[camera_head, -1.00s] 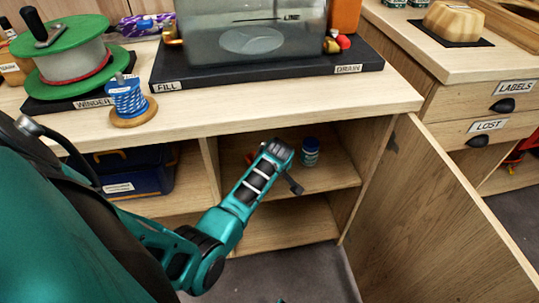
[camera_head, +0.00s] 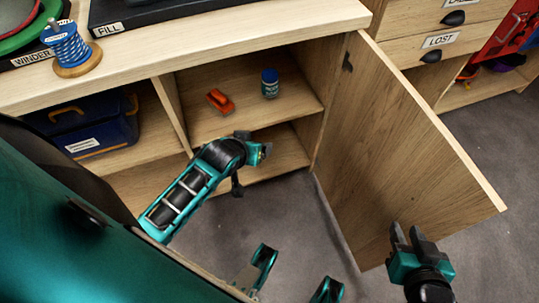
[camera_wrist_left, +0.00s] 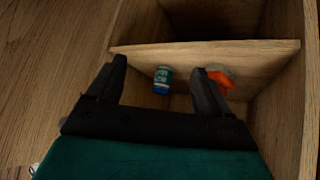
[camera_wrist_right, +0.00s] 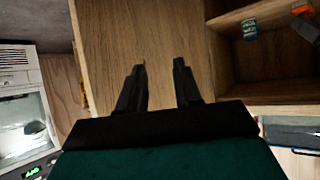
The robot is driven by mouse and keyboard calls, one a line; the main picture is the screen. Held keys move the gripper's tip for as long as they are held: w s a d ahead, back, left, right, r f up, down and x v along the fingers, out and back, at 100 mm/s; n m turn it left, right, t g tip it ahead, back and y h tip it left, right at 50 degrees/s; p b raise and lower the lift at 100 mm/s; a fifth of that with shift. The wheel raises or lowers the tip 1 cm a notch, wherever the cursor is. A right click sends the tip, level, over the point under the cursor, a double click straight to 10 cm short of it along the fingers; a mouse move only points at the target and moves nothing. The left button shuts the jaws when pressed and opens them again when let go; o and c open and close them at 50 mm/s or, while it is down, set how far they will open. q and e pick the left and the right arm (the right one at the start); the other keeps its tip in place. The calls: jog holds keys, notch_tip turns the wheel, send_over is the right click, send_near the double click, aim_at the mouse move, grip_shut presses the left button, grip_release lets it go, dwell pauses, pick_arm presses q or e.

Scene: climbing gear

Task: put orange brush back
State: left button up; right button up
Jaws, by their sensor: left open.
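The orange brush (camera_head: 220,101) lies on the upper shelf of the open cabinet compartment, left of a small blue-capped jar (camera_head: 270,83). In the left wrist view, the brush (camera_wrist_left: 221,79) shows past the right finger, partly covered by it. My left gripper (camera_wrist_left: 159,65) is open and empty, facing the compartment, with the jar (camera_wrist_left: 162,80) in line between its fingers but beyond them. In the head view its fingers are not clearly seen. My right gripper (camera_head: 405,230) is open and empty, in front of the open cabinet door.
The open wooden door (camera_head: 400,140) stands out to the right of the compartment. A blue case (camera_head: 85,125) fills the left compartment. A blue cord spool (camera_head: 68,48) stands on the counter (camera_head: 190,50) above. Grey floor (camera_head: 490,150) is free at right.

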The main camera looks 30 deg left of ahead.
pick_arm(q)
jog(key=s+d+r+m+t+h, duration=0.2)
jog(key=s+d+r+m, duration=0.3)
jog(key=d, duration=0.5)
jog(key=shift+s+r+m+h, duration=0.4)
jog(key=shift+s+r+h, duration=0.55)
jog(key=shift+s, duration=0.25)
jog(key=s+a+r+y+p, duration=0.1)
jog(key=a+r+p, duration=0.2)
jog(key=p, duration=0.7)
notch_tip(320, 180, up, 3)
jog(key=shift+s+f, duration=0.2)
jog(key=shift+s, duration=0.05)
pick_arm(e)
notch_tip(320, 180, up, 6)
jog(key=s+d+h, duration=0.1)
jog(key=d, duration=0.2)
jog(key=shift+s+f, duration=0.15)
jog(key=shift+s, duration=0.1)
